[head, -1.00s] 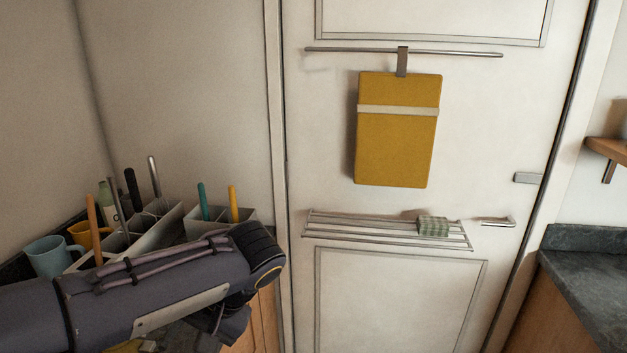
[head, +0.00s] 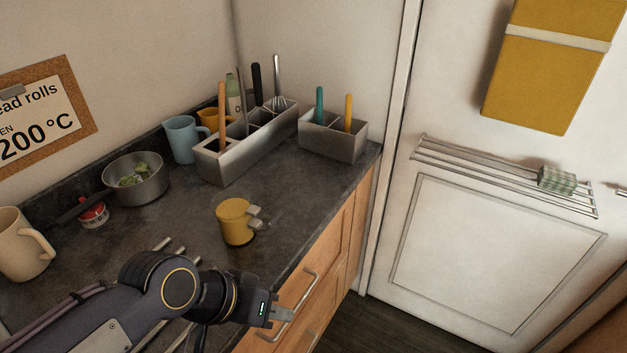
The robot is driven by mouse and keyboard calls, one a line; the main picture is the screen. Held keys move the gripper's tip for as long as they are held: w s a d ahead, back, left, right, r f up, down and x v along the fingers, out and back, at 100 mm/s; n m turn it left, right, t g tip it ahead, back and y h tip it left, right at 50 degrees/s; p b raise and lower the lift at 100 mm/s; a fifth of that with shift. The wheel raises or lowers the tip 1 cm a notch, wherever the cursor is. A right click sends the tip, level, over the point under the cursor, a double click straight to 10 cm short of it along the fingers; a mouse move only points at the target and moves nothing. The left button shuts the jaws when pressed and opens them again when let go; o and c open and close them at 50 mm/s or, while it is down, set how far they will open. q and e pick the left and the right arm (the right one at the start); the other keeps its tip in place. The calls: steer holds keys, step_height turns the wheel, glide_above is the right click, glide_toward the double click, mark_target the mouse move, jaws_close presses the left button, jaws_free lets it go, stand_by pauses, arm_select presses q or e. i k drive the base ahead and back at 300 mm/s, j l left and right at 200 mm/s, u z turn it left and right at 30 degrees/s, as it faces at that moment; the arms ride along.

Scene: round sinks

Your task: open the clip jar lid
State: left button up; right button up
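A small yellow jar (head: 234,229) with grey metal clip parts on its right side stands upright on the dark counter, near the front edge. Its top looks covered, but the lid's seam is too small to make out. My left gripper (head: 284,315) is in front of the jar and to its right, by the counter's front edge, pointing right. It is apart from the jar. Its fingers show edge-on, so their gap cannot be seen. My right gripper is out of view.
Behind the jar stand a long grey utensil holder (head: 235,158) and a smaller one (head: 333,142). A blue mug (head: 183,140), a metal pan (head: 149,183), a small red-labelled tub (head: 92,213) and a cream mug (head: 18,247) stand to the left. Counter around the jar is clear.

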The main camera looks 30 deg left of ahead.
mark_target(253, 210)
steer(key=u, duration=1.4)
steer(key=i+l+u, duration=0.15)
steer(key=l+u, duration=1.3)
steer(key=i, duration=0.05)
